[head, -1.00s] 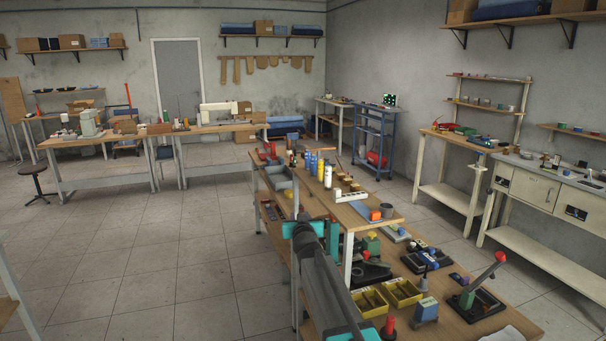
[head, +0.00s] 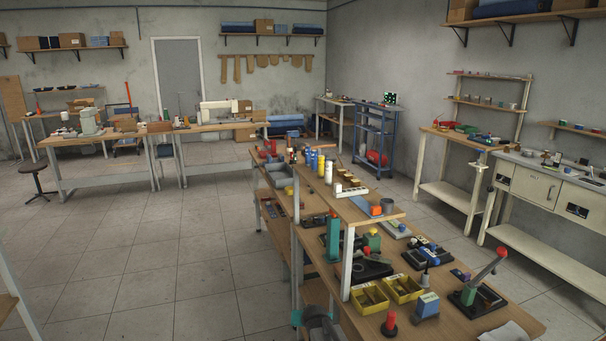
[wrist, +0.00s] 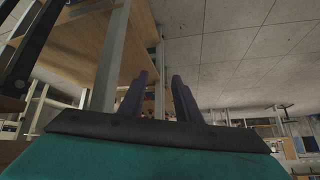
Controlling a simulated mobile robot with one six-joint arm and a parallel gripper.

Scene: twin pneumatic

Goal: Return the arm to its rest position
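My gripper (wrist: 160,78) shows in the wrist view as two dark fingers with a clear gap between them, in front of a teal body. Nothing is held between the fingers. The wrist view is turned over, with floor tiles at the top and a wooden bench top (wrist: 85,50) at the left. In the head view only a small dark and teal part of my arm shows at the bottom edge, by the near bench's left side. The gripper cannot be made out there.
The near bench (head: 470,325) holds yellow bins (head: 370,300), a red-topped piece (head: 390,325), a blue block (head: 426,306) and a green upright device (head: 333,240). A raised shelf (head: 350,212) stands behind. The tiled floor (head: 180,270) to the left is clear.

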